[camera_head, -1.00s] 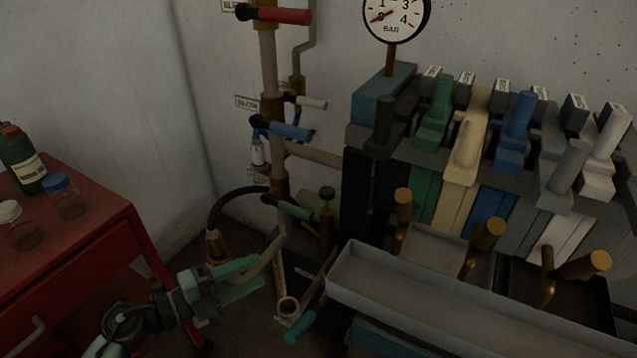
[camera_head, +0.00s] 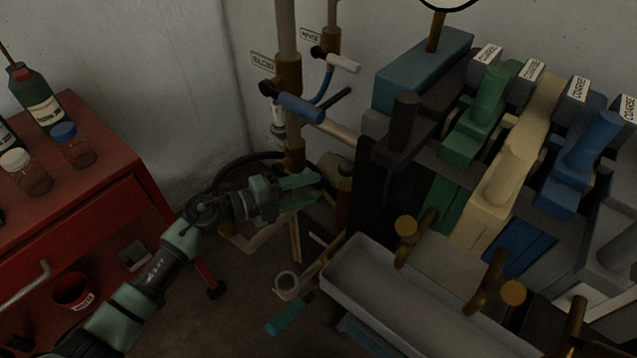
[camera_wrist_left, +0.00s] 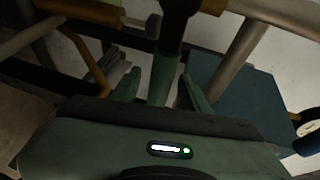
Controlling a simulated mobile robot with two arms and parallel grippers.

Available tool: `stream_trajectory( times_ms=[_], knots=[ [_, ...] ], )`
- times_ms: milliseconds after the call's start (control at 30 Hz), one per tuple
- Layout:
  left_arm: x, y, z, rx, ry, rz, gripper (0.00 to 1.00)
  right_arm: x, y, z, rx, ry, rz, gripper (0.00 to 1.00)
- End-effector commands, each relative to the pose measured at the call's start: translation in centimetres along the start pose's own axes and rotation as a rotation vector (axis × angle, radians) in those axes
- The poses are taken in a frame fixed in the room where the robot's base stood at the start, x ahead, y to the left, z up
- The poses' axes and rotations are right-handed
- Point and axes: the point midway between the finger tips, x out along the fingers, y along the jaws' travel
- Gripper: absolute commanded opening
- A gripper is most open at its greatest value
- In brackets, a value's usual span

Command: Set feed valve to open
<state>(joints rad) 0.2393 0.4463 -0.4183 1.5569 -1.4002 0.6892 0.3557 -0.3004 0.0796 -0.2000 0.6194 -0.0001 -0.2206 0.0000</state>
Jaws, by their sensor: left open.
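My left gripper (camera_head: 304,190) is open, in front of the pipe column in the head view. In the left wrist view its two green fingers (camera_wrist_left: 160,92) stand on either side of a green lever handle (camera_wrist_left: 163,76), which joins a dark valve part at the top. I cannot tell whether the fingers touch it. In the head view this green handle is largely hidden by my gripper. No label legibly reads feed. A blue lever (camera_head: 300,108) and a white lever (camera_head: 343,62) sit higher on the pipes. A teal-handled lever (camera_head: 290,315) is low near the floor.
Right of the pipes is a bank of coloured levers (camera_head: 510,150) with a long grey tray (camera_head: 400,310) in front. A red cabinet (camera_head: 90,215) with bottles stands at left. A dark hose curves behind my gripper.

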Motion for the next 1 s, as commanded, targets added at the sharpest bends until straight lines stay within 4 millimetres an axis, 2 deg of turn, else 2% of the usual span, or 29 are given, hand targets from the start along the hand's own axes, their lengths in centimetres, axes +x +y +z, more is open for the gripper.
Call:
stream_trajectory(
  times_ms=[100,200,500,533,600,700,1000],
  knots=[
    [1.7,-0.1,0.0,-0.001,0.0,-0.001,0.45,-0.1,0.0,-0.1,0.0,0.001,0.0,0.36],
    [2.4,0.0,0.0,0.0,0.0,0.0,0.45,-0.1,0.0,-0.1,0.0,0.001,0.0,0.36],
    [2.7,0.1,0.0,0.001,0.0,0.001,0.45,-0.1,0.0,-0.1,0.0,0.001,0.0,0.36],
    [2.7,0.1,0.0,0.001,0.0,0.001,0.42,-0.1,0.0,-0.1,0.0,0.001,0.0,0.36],
    [2.7,0.0,0.0,0.001,0.0,0.001,0.23,-0.1,0.0,-0.1,0.0,0.001,0.0,0.36],
    [2.7,0.1,0.0,0.001,0.001,0.001,0.0,-0.1,0.0,-0.1,0.0,0.002,0.0,0.36],
    [2.7,0.1,0.0,0.001,0.001,0.002,0.0,-0.1,0.0,-0.1,0.0,0.002,0.0,0.36]
  ],
)
